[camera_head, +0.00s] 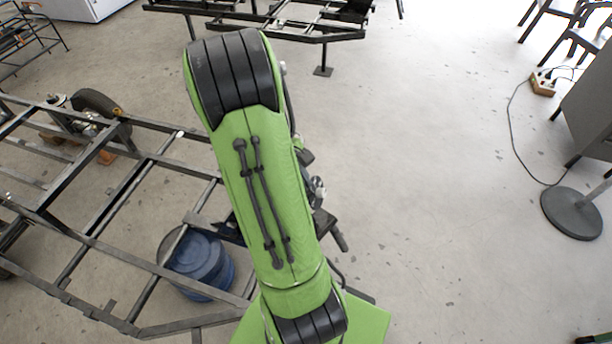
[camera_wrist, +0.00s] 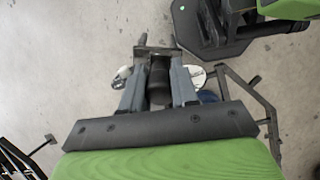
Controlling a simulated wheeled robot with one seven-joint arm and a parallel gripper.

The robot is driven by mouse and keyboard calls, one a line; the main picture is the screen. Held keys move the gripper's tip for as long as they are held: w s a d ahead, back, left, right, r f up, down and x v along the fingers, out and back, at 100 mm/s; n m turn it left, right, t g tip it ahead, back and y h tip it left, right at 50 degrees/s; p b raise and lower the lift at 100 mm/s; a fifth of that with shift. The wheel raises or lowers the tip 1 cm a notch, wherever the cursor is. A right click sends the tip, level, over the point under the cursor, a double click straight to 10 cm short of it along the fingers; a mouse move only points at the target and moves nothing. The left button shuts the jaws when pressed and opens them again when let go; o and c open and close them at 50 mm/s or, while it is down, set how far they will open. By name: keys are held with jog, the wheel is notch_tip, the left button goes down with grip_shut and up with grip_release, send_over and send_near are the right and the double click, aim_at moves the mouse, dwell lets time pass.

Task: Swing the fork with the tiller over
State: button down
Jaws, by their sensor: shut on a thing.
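My gripper (camera_wrist: 157,56) shows in the wrist view, its two grey fingers reaching away from the dark palm bar. It is shut on a dark part, apparently the tiller (camera_wrist: 157,80), which runs between the fingers. In the head view my green arm hides the gripper and most of the fork. Only a black handle-like bar (camera_head: 340,241) and some metal bits (camera_head: 319,187) show at its right side.
A dark welded frame (camera_head: 150,165) with a wheel (camera_head: 97,110) fills the left. A blue drum (camera_head: 203,262) stands beneath its bars. Another frame (camera_head: 300,35) stands at the back. The floor to the right is open, up to a round base (camera_head: 571,213) and a cable.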

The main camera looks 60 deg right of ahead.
jog(key=shift+w+a+f+m+b, duration=0.25)
jog(key=shift+w+a+m, duration=0.1)
jog(key=shift+a+m, duration=0.4)
jog(key=shift+w+a+f+m+b, duration=0.1)
jog(key=shift+w+a+m+b, duration=0.2)
jog(key=shift+a+m, duration=0.4)
jog(key=shift+a, duration=0.1)
jog(key=c, duration=0.9)
grip_release()
jog(key=shift+o, duration=0.2)
jog(key=d+p+v, duration=0.1)
jog(key=p+v, duration=0.4)
jog(key=v, duration=1)
jog(key=shift+w+a+r+p, duration=0.15)
jog(key=shift+a+r+p, duration=0.2)
jog(key=shift+a+p, duration=0.1)
jog(key=shift+a, duration=0.1)
